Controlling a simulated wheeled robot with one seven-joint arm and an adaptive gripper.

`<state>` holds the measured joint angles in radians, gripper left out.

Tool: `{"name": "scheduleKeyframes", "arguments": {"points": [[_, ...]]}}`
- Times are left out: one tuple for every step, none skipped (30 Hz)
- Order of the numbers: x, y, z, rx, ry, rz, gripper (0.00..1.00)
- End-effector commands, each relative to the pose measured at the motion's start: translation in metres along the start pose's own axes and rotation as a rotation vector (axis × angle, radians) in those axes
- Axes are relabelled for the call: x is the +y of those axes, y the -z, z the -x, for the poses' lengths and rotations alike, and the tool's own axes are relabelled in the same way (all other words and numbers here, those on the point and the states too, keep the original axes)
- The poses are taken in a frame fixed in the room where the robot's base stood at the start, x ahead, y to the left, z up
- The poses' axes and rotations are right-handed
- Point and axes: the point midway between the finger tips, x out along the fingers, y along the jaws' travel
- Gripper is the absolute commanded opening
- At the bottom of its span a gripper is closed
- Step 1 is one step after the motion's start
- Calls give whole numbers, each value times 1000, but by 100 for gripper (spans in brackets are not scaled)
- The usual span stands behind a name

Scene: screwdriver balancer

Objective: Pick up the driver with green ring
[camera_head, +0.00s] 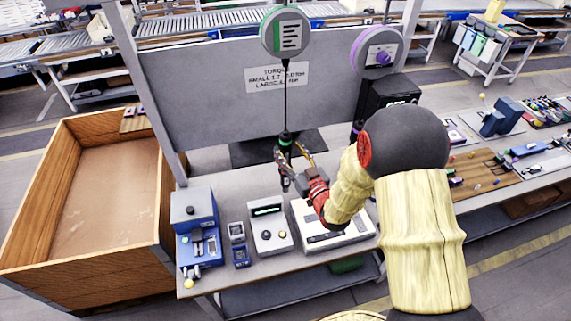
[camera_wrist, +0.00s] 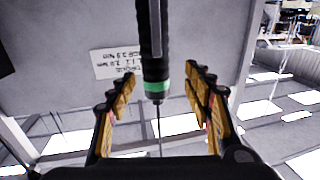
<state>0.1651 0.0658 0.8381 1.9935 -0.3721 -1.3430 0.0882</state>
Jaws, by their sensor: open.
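The driver with the green ring (camera_head: 285,143) hangs upright on a dark cable below a balancer reel with a green rim (camera_head: 286,32). In the wrist view the black driver body with its green band (camera_wrist: 156,88) comes down from the top, between the two fingers. My gripper (camera_head: 294,162) is open at the driver in the head view. In the wrist view my gripper (camera_wrist: 160,98) has a finger on each side of the driver, with gaps on both sides. A second driver with a purple ring (camera_head: 356,130) is partly hidden behind my arm.
A reel with a purple rim (camera_head: 377,52) hangs to the right. A grey panel with a torque label (camera_head: 277,78) stands behind. Boxes and instruments, including a blue device (camera_head: 196,228), stand on the bench below. A wooden crate (camera_head: 62,262) is at left.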

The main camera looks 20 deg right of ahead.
Motion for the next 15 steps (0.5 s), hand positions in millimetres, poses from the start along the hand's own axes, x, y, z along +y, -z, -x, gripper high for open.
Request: {"name": "scheduleKeyframes", "arguments": {"points": [[1,1,-4,0,0,0,51],[2,1,-8,0,0,0,51],[3,0,-12,-1,0,0,51],[4,0,-16,0,0,0,51],[5,0,-20,0,-1,0,51],[6,-1,-25,-1,-1,0,51],[6,-1,-28,0,0,0,51],[6,-1,-32,0,0,0,51],[6,-1,-37,0,1,0,51],[6,-1,-40,0,1,0,51],[6,-1,-43,1,1,0,51],[6,-2,-46,0,1,0,51],[6,-2,-47,0,0,0,51],[6,-2,-48,0,0,0,51],[6,-2,-48,0,0,0,51]]}}
